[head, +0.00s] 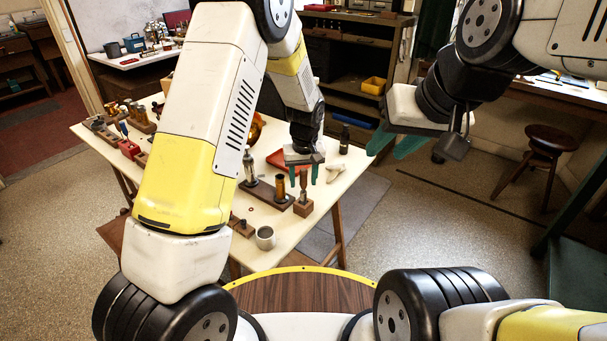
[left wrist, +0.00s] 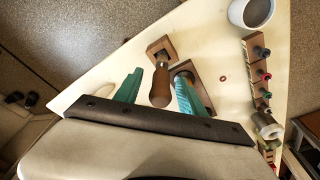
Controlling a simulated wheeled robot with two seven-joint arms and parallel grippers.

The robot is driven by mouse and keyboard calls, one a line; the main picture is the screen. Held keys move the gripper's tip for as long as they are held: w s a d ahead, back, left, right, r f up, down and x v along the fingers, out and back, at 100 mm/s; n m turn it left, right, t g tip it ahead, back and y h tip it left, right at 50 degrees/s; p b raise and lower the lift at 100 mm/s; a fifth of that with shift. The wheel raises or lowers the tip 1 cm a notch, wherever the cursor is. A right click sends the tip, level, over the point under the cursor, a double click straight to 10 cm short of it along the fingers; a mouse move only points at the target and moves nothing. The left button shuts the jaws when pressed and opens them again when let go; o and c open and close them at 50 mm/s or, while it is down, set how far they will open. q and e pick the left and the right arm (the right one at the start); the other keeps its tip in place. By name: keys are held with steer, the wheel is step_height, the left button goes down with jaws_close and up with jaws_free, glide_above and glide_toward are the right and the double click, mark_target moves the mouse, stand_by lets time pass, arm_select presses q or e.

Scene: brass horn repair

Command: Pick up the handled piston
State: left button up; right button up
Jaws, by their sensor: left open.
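The handled piston (head: 303,183), with a brown wooden handle, stands upright in a small wooden block (head: 303,208) near the table's right edge. In the left wrist view its handle (left wrist: 160,88) lies between the two green fingers, and the block (left wrist: 167,46) shows beyond it. My left gripper (head: 303,174) is open above and behind it in the head view; the handle is not gripped. The piston's lower part is hidden. My right gripper (head: 391,152) hangs in the air right of the table, its green fingers apart and empty.
A wooden base (head: 262,192) with a brass cylinder (head: 281,188) stands close left of the block. In the left wrist view this base (left wrist: 203,96) is beside the right finger. A mug (head: 265,238) stands at the front edge, and a dark bottle (head: 344,140) stands behind.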

arm_select(q)
jaws_close()
steer(key=shift+r, duration=0.15)
